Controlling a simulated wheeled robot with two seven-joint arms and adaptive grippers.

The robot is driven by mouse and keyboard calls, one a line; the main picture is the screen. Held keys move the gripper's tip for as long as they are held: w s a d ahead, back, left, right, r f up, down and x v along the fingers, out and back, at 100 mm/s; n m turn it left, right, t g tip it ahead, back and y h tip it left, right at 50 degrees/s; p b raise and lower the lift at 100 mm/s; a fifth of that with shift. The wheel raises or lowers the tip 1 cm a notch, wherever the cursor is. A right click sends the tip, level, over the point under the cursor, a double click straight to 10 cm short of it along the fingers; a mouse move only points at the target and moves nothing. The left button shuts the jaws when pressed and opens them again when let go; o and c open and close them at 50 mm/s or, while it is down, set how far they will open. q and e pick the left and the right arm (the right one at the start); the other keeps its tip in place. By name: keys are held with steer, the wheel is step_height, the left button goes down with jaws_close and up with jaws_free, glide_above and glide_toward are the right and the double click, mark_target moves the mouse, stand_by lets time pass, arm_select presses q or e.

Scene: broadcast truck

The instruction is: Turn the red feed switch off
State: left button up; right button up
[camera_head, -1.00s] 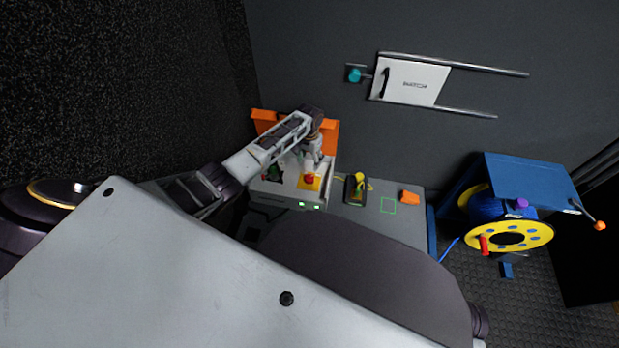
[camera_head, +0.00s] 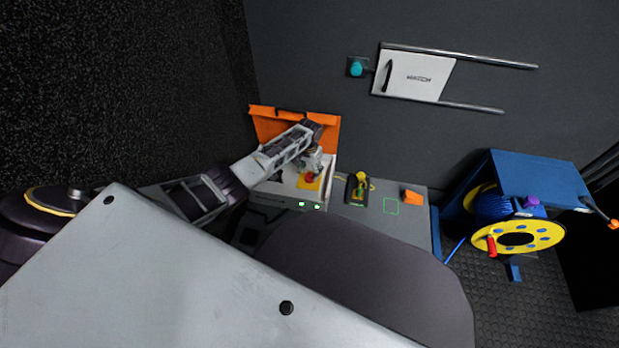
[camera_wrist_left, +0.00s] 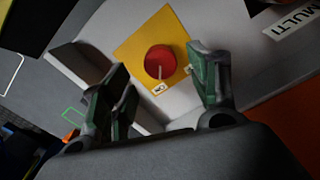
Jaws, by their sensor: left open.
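The red feed switch (camera_wrist_left: 160,62) is a round red knob with a pale pointer line on a yellow square plate (camera_wrist_left: 135,48), seen in the left wrist view. In the head view the red knob (camera_head: 309,177) shows on top of the white box (camera_head: 284,190). My left gripper (camera_wrist_left: 160,95) is open, its green-padded fingers on either side of the knob as seen in the wrist view; I cannot tell whether they touch it. In the head view the left gripper (camera_head: 312,165) is just above the knob and partly hides the plate. My right gripper is not in view.
An orange lid (camera_head: 265,122) stands up behind the box. On the grey bench (camera_head: 405,226) are a yellow-and-black device (camera_head: 357,188), a green square outline (camera_head: 391,206) and an orange block (camera_head: 412,196). A yellow cable reel (camera_head: 540,233) stands at the right.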

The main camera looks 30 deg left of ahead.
mark_target(310, 177)
arm_select(q)
steer(key=shift+f+b, duration=0.95)
steer(key=shift+f, duration=0.85)
steer(key=c, duration=1)
